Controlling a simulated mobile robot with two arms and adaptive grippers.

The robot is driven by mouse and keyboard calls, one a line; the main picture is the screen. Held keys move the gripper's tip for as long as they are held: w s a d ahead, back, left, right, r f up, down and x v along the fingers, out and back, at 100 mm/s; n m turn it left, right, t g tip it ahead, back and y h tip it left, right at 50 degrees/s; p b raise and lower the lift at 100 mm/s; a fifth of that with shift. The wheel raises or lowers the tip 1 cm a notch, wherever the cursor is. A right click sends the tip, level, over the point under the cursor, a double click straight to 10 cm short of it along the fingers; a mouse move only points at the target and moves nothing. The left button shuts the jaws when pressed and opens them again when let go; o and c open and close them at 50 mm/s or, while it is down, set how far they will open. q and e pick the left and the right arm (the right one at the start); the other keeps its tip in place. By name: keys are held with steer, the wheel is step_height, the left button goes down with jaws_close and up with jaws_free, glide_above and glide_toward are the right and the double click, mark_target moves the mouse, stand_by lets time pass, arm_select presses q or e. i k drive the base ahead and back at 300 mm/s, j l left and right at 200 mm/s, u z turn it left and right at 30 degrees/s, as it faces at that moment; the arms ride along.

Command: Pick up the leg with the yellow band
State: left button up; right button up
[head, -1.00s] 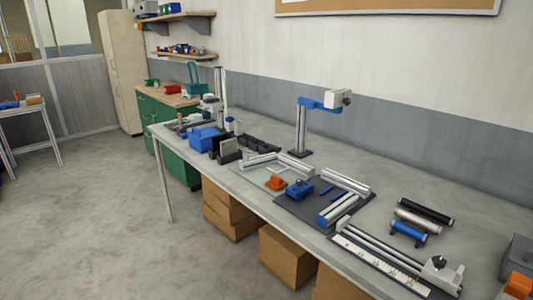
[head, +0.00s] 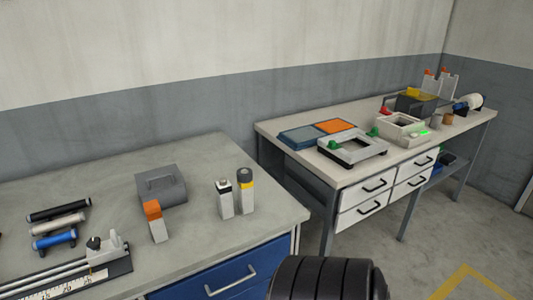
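The leg with the yellow band (head: 246,191) stands upright near the right end of the long grey table (head: 110,250). It has a pale lower body, a yellow band and a dark grey top. A similar leg with a white and black top (head: 224,199) stands just to its left. A leg with an orange top (head: 155,221) stands further left, in front of a grey box. Neither of my grippers shows in the head view. A black ribbed part at the bottom centre looks like a piece of my own arm.
A grey box with a handle (head: 161,185) sits behind the orange-topped leg. Black, white and blue rollers (head: 56,222) and a ruler fixture (head: 80,272) lie at the left. A second workbench (head: 290,153) with frames and tiles stands right, beyond a gap.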

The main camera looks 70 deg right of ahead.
mark_target(245, 203)
steer(key=z, duration=2.05)
steer(key=i+j+z, duration=0.1)
steer(key=j, duration=0.5)
steer(key=i+j+z, duration=0.1)
steer(key=j, duration=0.5)
